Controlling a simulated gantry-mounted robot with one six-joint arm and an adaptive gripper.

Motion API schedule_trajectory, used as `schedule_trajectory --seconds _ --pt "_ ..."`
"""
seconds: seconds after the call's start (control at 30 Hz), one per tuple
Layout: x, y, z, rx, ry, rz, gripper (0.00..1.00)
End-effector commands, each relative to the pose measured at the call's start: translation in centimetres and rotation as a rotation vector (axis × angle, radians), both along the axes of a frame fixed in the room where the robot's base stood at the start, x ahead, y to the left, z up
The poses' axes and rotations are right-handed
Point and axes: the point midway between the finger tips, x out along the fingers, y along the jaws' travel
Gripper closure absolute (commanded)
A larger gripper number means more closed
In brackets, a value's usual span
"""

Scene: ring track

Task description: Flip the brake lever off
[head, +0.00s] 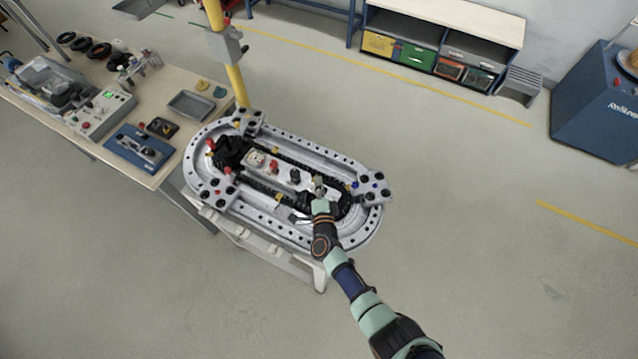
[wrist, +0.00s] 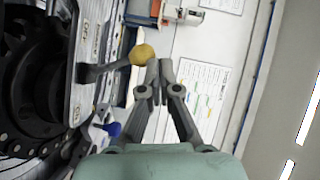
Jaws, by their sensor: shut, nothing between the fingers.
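My gripper (wrist: 160,68) is shut and empty in the wrist view. A grey lever with a yellow ball knob (wrist: 143,54) sticks out from a metal side plate, and the knob appears close to the left of my fingertips; I cannot tell whether they touch. A second lever with a blue knob (wrist: 113,129) sits lower left of the fingers. I cannot read which one is the brake lever. In the head view my gripper (head: 319,184) is over the right part of the oval ring track (head: 362,232), and my wrist hides part of the track there.
A black wheel-like part and chain (wrist: 30,90) fill the left of the wrist view. A workbench (head: 85,150) with trays and a control box adjoins the track on the left. A yellow post (head: 236,82) rises behind the track. Open floor lies to the right.

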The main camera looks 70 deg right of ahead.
Motion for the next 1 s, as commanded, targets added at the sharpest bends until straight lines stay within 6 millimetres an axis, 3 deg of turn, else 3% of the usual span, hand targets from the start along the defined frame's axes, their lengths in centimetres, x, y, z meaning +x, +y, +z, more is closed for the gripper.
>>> schedule_trajectory --seconds 0.3,0.5,0.7,1.0 --pt "-1.9 1.5 3.6 0.001 0.001 0.008 1.0" --pt "-3.1 6.2 4.8 0.002 0.0 0.012 1.0" --pt "-4.0 9.2 5.7 0.0 0.0 0.011 1.0" --pt "-4.3 10.2 6.0 0.0 0.0 0.008 1.0"
